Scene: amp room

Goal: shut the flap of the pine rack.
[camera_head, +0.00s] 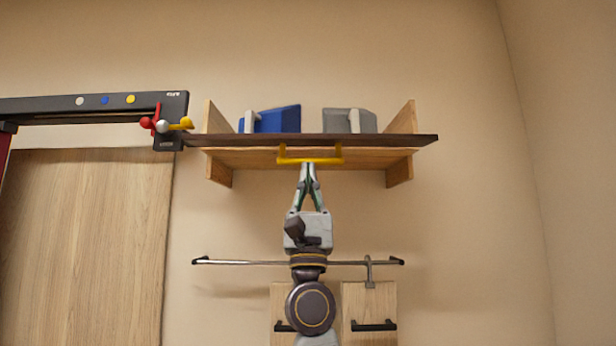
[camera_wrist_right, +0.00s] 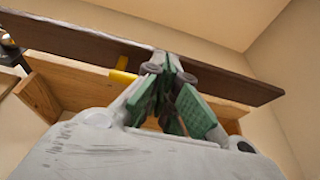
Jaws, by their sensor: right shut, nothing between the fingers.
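The pine rack (camera_head: 220,165) is fixed high on the wall, with pale wooden sides. Its dark brown flap (camera_head: 390,141) shows as a thin, nearly level strip across the front, below the rack's opening; it looks open. A yellow handle (camera_head: 310,160) is on the flap's front. My right gripper (camera_head: 308,168) is shut and empty, pointing up, with its fingertips at the handle's middle; I cannot tell whether they touch. In the right wrist view, the flap (camera_wrist_right: 225,83) runs behind the green-padded fingers (camera_wrist_right: 172,75), and part of the handle (camera_wrist_right: 122,77) shows beside them. My left gripper is out of view.
A blue item (camera_head: 278,120) and a grey item (camera_head: 350,121) stand in the rack. A black bar (camera_head: 60,108) with red, white and yellow knobs reaches near the rack's left. Below are a metal rail (camera_head: 235,262) and hanging wooden boards (camera_head: 370,300). Wall right of the rack is clear.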

